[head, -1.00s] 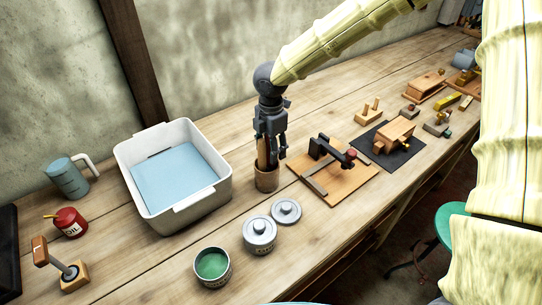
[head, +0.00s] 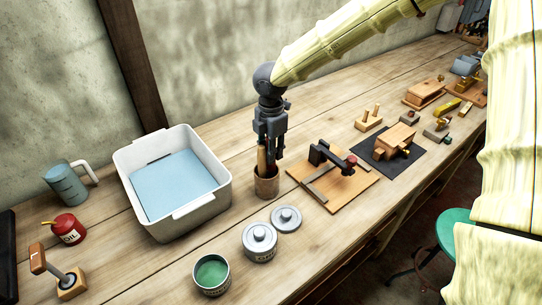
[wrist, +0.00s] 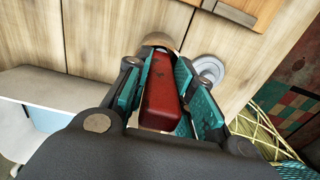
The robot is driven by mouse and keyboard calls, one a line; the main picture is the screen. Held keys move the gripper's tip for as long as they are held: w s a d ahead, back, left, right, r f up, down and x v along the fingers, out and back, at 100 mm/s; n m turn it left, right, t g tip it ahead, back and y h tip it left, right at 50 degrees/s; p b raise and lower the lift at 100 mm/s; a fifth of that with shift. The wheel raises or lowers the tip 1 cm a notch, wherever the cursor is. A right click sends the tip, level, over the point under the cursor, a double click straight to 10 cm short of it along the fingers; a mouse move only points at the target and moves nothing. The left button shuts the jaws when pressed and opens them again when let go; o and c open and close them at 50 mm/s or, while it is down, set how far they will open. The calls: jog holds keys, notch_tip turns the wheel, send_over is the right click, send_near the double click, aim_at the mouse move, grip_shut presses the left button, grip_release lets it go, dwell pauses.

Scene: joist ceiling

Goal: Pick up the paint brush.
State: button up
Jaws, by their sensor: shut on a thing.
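The paint brush stands handle-up in a brown cup (head: 266,187) on the workbench. Its reddish-brown handle (head: 262,160) shows below my gripper in the head view; the bristle end is not visible. My gripper (head: 270,154) points down over the cup and is shut on the handle. In the wrist view the red handle (wrist: 160,102) lies between the teal finger pads of my gripper (wrist: 162,90). The cup's rim (wrist: 160,40) shows just beyond it.
A white tub (head: 208,208) with blue contents stands left of the cup. A lidded grey tin (head: 259,240), a loose lid (head: 286,218) and an open green paint tin (head: 211,274) are in front. A wooden board with a clamp (head: 345,196) is close on the right.

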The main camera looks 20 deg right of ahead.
notch_tip(320, 180, up, 26)
jog(key=b, duration=0.6)
jog(key=shift+r, duration=0.25)
jog(key=o, duration=0.3)
grip_shut()
dwell(0.9)
jog(key=shift+s+f, duration=0.1)
dwell(0.5)
